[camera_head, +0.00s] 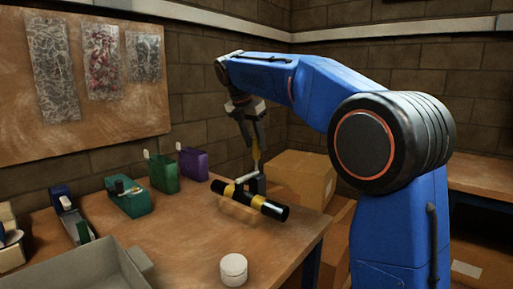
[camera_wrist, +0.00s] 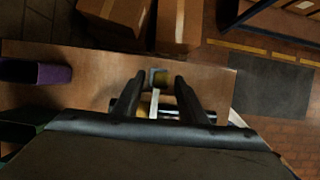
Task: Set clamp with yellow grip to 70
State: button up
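A black cylinder with yellow bands (camera_head: 270,208) lies horizontally above the table. A dark block (camera_head: 257,184) with a pale bar (camera_head: 239,182) sits against it. My gripper (camera_head: 256,158) points down over that block, and a small yellow part shows between its fingers. In the wrist view my gripper (camera_wrist: 160,78) has its two fingers spread apart. A small yellow and grey piece (camera_wrist: 161,79) lies between the fingertips, with gaps visible on both sides. The pale bar (camera_wrist: 154,103) and the cylinder (camera_wrist: 200,116) show behind it. I cannot read any scale or setting.
Green (camera_head: 163,174) and purple (camera_head: 194,164) bins stand at the table's back. A green device (camera_head: 131,202), a white round container (camera_head: 233,269) and a grey tray (camera_head: 85,273) are on the table (camera_head: 185,235). Cardboard boxes (camera_head: 300,174) stand beyond its right edge.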

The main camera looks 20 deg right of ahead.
jog(key=shift+x, duration=1.2)
jog(key=shift+c, duration=0.4)
grip_shut()
